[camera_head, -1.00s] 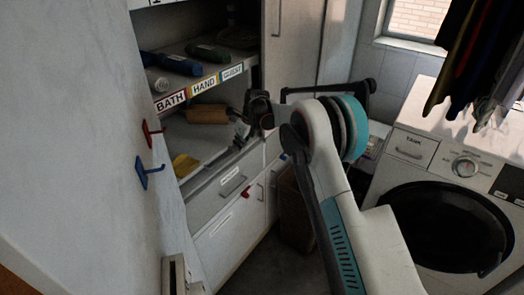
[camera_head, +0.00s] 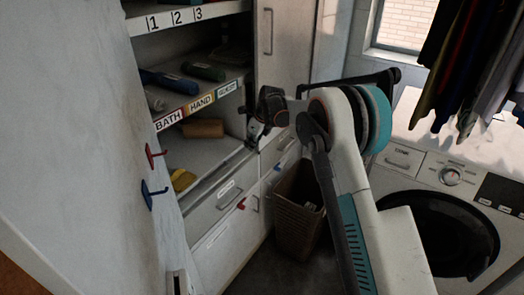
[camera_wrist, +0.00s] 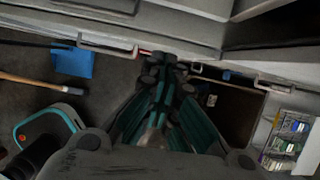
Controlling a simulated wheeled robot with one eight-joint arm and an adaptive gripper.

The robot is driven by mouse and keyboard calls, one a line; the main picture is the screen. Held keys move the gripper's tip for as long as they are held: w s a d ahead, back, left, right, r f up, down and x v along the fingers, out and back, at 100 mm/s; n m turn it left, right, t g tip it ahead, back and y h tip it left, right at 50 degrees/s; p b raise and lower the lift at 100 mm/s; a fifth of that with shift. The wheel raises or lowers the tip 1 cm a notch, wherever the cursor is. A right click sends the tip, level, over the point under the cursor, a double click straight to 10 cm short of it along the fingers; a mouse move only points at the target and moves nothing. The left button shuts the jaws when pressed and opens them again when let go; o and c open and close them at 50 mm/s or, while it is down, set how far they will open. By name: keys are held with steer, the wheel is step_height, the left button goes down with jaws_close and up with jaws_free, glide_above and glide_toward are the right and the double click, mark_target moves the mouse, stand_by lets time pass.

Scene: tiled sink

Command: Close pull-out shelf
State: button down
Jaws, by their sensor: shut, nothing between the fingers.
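The white cabinet on the left of the head view has a low light-coloured shelf (camera_head: 214,150), which looks like the pull-out shelf. A yellow item (camera_head: 182,180) and a brown block (camera_head: 203,128) lie on it. How far it sticks out is hard to tell. My gripper (camera_head: 257,134) is by the shelf's right front end; I cannot tell whether it touches. In the wrist view my gripper (camera_wrist: 166,68) is shut and empty, its fingertips close to the cabinet front and a red handle (camera_wrist: 146,53).
Drawers (camera_head: 222,200) with handles lie below the shelf. A brown basket (camera_head: 298,212) stands on the floor right of them. A washing machine (camera_head: 440,205) is at the right, with clothes (camera_head: 470,60) hanging above.

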steer(key=b+x, duration=0.2)
steer(key=x, duration=0.8)
steer(key=shift+w+a+b, duration=0.1)
steer(key=shift+w+b, duration=0.05)
steer(key=shift+b, duration=0.25)
steer(key=shift+w+a+r+b, duration=0.2)
steer(key=shift+w+a+b, duration=0.1)
steer(key=shift+w+a, duration=0.5)
steer(key=shift+w+a+r, duration=0.1)
steer(key=shift+w+a, duration=0.2)
steer(key=shift+a, duration=0.25)
steer(key=shift+a+r, duration=0.15)
steer(key=shift+w+a, duration=0.6)
steer(key=shift+a, duration=0.15)
steer(key=shift+d, duration=0.15)
